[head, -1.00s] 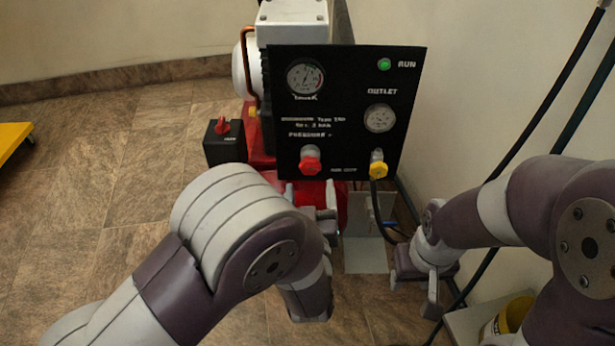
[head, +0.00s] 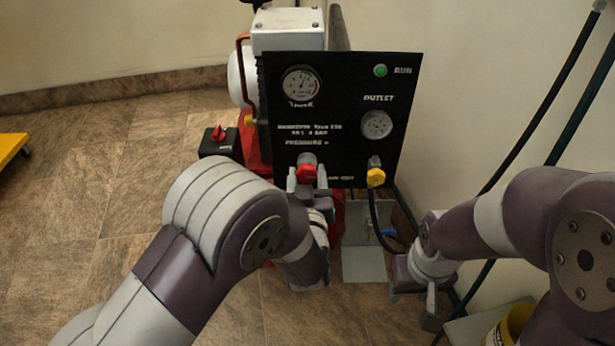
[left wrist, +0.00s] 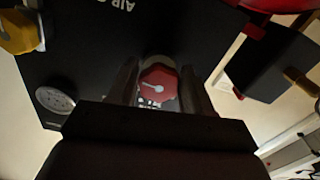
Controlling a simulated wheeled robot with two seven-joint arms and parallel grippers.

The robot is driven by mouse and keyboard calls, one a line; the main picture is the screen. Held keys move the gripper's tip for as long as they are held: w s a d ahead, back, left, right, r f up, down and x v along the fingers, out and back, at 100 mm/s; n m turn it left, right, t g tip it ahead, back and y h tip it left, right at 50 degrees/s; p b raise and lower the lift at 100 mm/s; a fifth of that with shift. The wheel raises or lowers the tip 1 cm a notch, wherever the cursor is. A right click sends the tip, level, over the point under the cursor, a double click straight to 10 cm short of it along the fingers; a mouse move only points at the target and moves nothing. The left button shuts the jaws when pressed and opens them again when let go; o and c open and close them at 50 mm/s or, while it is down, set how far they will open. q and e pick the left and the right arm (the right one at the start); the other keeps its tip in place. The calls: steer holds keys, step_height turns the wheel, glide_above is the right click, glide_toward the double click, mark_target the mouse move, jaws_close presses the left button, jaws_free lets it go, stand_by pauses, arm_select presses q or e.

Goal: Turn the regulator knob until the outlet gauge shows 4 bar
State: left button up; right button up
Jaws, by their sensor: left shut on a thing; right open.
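The red regulator knob (head: 306,172) sits low on the left of the black panel (head: 340,110). My left gripper (head: 307,180) is up at the panel with its two fingers on either side of the knob, shut on it. In the left wrist view the red knob (left wrist: 158,83), with a pale pointer mark, lies between the fingers. The outlet gauge (head: 377,124) is at the panel's right; its needle is too small to read. My right gripper (head: 412,290) is open and empty, low to the right of the panel.
A tank gauge (head: 300,85) and a lit green RUN lamp (head: 380,70) are on the panel. A yellow fitting (head: 376,178) with a black hose is right of the knob. A red switch on a black box (head: 218,138) stands at left. A wall bounds the right.

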arm_select(q)
steer(key=shift+r+m+p, duration=0.2)
steer(key=shift+m+p, duration=0.5)
steer(key=shift+p, duration=0.3)
steer(key=m+p, duration=0.2)
steer(key=shift+a+p, duration=0.1)
steer(key=shift+p, duration=0.2)
steer(key=m+p, duration=0.3)
steer(key=m, duration=0.1)
steer(key=shift+a, duration=0.1)
steer(key=shift+f+m+p, duration=0.15)
steer(key=shift+m+p, duration=0.55)
steer(key=shift+p, duration=0.05)
steer(key=o, duration=1)
